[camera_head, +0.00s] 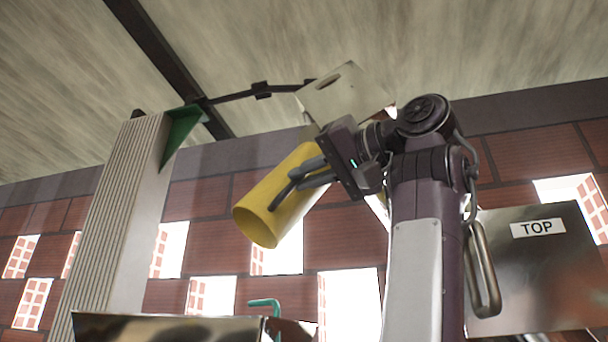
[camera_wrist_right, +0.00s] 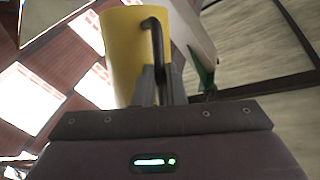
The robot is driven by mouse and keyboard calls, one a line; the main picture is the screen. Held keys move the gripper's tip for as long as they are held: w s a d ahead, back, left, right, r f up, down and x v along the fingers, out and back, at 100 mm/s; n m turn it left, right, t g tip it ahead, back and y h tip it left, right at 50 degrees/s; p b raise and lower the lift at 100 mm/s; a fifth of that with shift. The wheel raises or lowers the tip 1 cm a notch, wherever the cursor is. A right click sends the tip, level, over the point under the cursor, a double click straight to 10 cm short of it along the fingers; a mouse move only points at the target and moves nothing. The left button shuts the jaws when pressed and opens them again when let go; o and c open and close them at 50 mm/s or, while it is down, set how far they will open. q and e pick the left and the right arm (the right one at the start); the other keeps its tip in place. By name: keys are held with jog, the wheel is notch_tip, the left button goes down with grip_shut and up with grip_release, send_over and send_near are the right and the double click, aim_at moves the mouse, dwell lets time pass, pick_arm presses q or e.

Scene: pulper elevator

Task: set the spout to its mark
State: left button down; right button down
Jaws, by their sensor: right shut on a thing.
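The spout is a yellow tube (camera_head: 270,213) in the middle of the head view, tilted, with its round open end facing down and left. A dark bar handle (camera_wrist_right: 157,42) stands on its side. My right gripper (camera_head: 300,180) is at the tube's right side, shut on this handle. In the right wrist view the yellow tube (camera_wrist_right: 122,60) rises just beyond the fingers. My left gripper is not in view. I cannot make out a mark for the spout in either view.
A ribbed pale column (camera_head: 118,215) with a green piece (camera_head: 182,132) at its top stands left. A metal panel labelled TOP (camera_head: 530,275) is at right. A metal box edge (camera_head: 170,328) and a teal hook (camera_head: 265,303) are below.

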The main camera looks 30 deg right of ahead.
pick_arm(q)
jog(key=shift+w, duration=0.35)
pick_arm(e)
jog(key=c, duration=1.5)
grip_release()
jog(key=shift+w, duration=0.1)
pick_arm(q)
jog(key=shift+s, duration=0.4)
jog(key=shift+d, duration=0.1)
pick_arm(e)
jog(key=shift+h, duration=0.3)
